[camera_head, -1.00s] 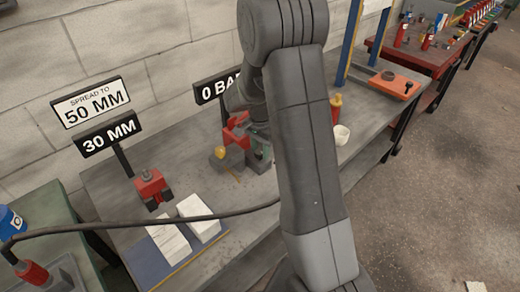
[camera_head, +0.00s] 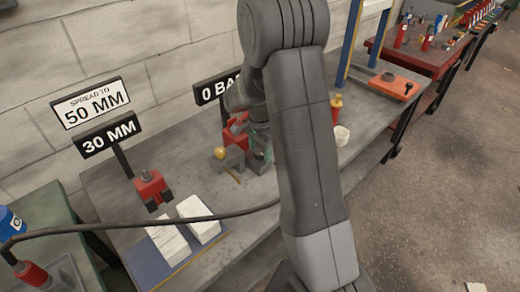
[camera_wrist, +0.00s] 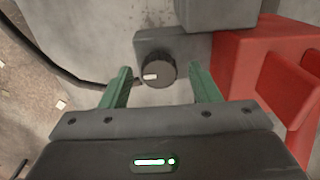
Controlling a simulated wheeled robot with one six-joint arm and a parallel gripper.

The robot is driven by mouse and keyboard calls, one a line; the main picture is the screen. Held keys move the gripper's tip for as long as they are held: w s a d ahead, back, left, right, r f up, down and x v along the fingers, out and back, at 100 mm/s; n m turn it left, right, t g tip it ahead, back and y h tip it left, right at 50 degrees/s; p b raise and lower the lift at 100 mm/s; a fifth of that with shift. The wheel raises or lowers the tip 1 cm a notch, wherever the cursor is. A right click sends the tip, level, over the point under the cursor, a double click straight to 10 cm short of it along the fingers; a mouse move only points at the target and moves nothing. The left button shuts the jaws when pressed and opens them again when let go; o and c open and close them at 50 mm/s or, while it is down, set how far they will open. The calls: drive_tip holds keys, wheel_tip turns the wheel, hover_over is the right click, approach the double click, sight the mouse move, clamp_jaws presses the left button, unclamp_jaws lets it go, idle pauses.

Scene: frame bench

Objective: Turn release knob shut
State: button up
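The release knob (camera_wrist: 157,70) is round and black with a white mark on its face. In the wrist view it sits against a grey block (camera_wrist: 178,45), beside a red body (camera_wrist: 262,70). My gripper (camera_wrist: 160,68) is open, with one green finger to the left of the knob and one to the right. Gaps show on both sides, so the fingers are not closed on it. In the head view my gripper (camera_head: 258,148) is at the red unit (camera_head: 236,131), and my arm hides much of it. The knob cannot be made out there.
A sign reading 30 MM (camera_head: 108,135) stands behind a red spreader tool (camera_head: 151,187). A sign starting "0 BA" (camera_head: 217,87) is partly hidden. Two pale blocks (camera_head: 198,217) lie at the bench front. A black hose (camera_head: 150,222) crosses there. A white cup (camera_head: 342,134) stands right of my arm.

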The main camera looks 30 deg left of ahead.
sight(260, 152)
wheel_tip(260, 152, up, 14)
idle(0.6)
drive_tip(key=shift+f, duration=0.15)
wheel_tip(260, 152, down, 14)
drive_tip(key=shift+r, duration=0.1)
idle(0.6)
drive_tip(key=shift+r, duration=0.1)
